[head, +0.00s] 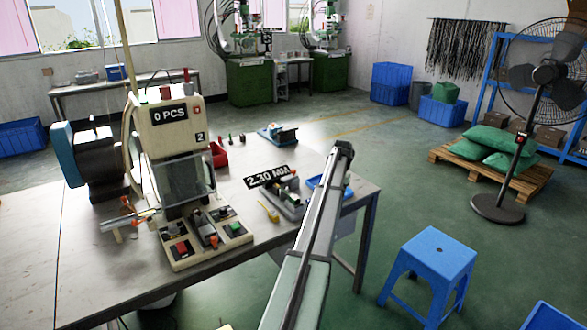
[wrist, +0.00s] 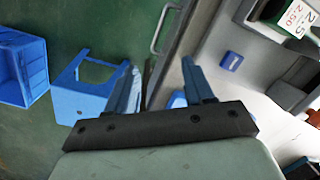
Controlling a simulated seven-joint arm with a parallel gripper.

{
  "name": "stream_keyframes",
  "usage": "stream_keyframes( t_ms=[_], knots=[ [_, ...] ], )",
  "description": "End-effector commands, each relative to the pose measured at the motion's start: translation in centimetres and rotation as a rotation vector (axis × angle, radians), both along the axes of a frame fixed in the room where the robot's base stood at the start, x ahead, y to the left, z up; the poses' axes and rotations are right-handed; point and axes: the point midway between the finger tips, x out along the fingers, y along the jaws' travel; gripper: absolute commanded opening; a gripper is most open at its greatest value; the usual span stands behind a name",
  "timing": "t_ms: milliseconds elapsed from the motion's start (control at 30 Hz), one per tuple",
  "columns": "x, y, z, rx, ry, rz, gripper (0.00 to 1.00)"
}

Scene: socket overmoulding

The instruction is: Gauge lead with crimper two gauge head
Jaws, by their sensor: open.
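Crimper two (head: 172,125), a cream press marked 2 with a 0 PCS display, stands on the table at the left of the head view. A bench gauge (head: 288,197) with a 2.30 MM readout sits right of it, partly behind my arm. Orange-tipped pieces (head: 130,210) lie left of the press; I cannot tell whether they are the lead. My gripper (wrist: 158,63) is open, with nothing visible between its fingers, above the table's edge. In the head view my arm reaches over the table's right side; the fingertips cannot be made out.
A blue tray (head: 328,184) lies behind my arm. A yellow tool (head: 269,211) lies before the gauge. A blue fixture (head: 277,132) stands farther back. A control box (head: 205,235) fronts the press. A blue stool (head: 428,265) stands on the floor; it also shows in the wrist view (wrist: 85,95).

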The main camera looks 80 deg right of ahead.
Motion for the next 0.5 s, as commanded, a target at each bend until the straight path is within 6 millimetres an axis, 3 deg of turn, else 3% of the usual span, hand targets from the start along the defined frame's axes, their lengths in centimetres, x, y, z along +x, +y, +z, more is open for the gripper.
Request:
stream_keyframes(
  t_ms=[33,200,400,500],
  knots=[
    [1.5,-3.5,3.0,-0.022,0.016,0.084,0.52],
    [7.9,-9.6,9.4,-0.062,0.039,0.366,0.52],
    [15.1,-14.1,14.4,-0.093,0.046,0.623,0.52],
    [17.5,-15.1,15.9,-0.100,0.046,0.701,0.52]
  ],
)
